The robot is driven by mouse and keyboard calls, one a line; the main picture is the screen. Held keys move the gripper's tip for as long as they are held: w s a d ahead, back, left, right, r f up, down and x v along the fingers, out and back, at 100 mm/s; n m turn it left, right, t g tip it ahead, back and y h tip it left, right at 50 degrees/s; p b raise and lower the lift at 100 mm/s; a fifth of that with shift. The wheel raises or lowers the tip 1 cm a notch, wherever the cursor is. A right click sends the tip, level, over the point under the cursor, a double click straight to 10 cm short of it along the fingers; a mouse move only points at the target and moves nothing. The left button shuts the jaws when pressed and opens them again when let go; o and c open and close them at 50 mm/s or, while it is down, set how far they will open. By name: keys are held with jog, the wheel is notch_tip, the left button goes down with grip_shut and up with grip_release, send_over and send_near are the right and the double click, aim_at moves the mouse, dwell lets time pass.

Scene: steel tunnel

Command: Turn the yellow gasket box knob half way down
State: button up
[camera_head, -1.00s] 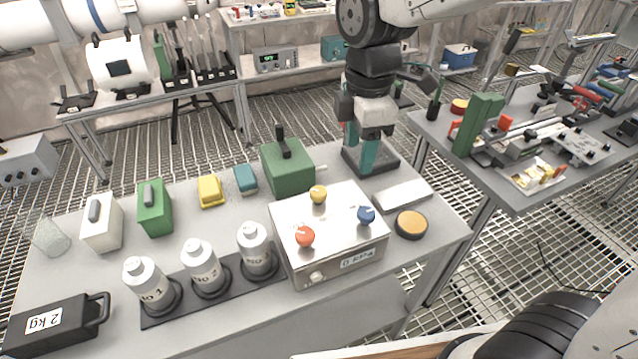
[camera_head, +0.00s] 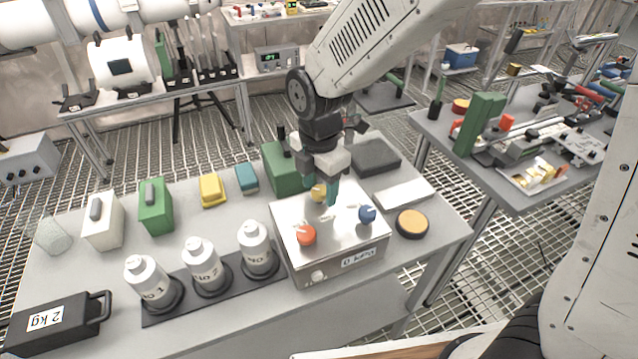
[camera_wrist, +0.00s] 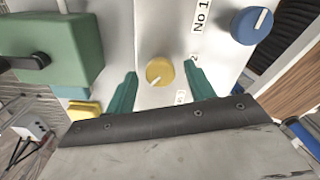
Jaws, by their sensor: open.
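The gasket box (camera_head: 343,228) is a silver box with a "0 kPa" label on its front. Its yellow knob (camera_head: 318,193) sits at the back of the top face, partly hidden by my gripper in the head view. In the wrist view the yellow knob (camera_wrist: 159,71) shows a pale pointer mark and lies between my two green fingers. My gripper (camera_head: 322,190) is open, above the box, pointing down. In the wrist view my gripper (camera_wrist: 160,85) has a finger on each side of the knob, with gaps; contact does not show.
The box also bears a red knob (camera_head: 306,235) and a blue knob (camera_head: 367,214). A green box with a black handle (camera_head: 284,168) stands close behind left. White bottles (camera_head: 205,263) stand to the left. A dark pad (camera_head: 376,157) lies behind right.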

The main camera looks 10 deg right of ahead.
jog(key=c, duration=1)
